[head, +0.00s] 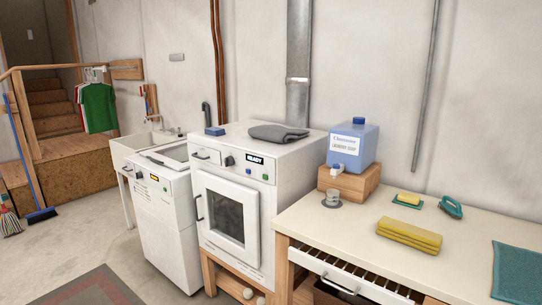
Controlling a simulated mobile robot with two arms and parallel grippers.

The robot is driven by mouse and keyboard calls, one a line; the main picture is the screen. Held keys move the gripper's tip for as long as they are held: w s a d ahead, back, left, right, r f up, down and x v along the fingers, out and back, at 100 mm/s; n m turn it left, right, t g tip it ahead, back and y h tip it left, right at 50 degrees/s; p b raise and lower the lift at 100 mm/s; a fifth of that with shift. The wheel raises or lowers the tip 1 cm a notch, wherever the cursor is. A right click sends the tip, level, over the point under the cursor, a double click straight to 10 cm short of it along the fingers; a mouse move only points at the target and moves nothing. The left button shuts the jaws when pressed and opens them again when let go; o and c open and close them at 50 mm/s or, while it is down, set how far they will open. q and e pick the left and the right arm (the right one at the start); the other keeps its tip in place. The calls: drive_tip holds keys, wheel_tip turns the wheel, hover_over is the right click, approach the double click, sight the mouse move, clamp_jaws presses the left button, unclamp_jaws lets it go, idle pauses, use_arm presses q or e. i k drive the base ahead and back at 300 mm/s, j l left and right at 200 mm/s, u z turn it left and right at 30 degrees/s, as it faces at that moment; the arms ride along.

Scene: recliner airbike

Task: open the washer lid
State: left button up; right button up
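A low white top-loading machine (165,228), which looks like the washer, stands left of centre between a sink and a taller front-door machine. Its top lid (178,152) has a grey panel and seems to lie flat and shut. A dark bar shows near the lid's left front edge. A small lit display is on the front below the top edge. The right part of the lid is partly hidden by the taller machine. Neither of my grippers is in view.
The taller white machine (281,205) has a shut windowed door and a folded grey cloth (278,133) on top. The sink (136,146) stands behind left. A worktable (340,230) with a blue detergent container (351,146) is at right. Floor (75,240) is free at left.

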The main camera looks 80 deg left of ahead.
sight(152, 154)
drive_tip(key=u, duration=3.3)
drive_tip(key=i+j+u, duration=0.1)
drive_tip(key=i+u, duration=0.25)
drive_tip(key=i, duration=0.45)
drive_tip(key=i+j, duration=0.1)
drive_tip(key=i, duration=0.95)
drive_tip(key=i+j, duration=0.1)
drive_tip(key=i, duration=0.95)
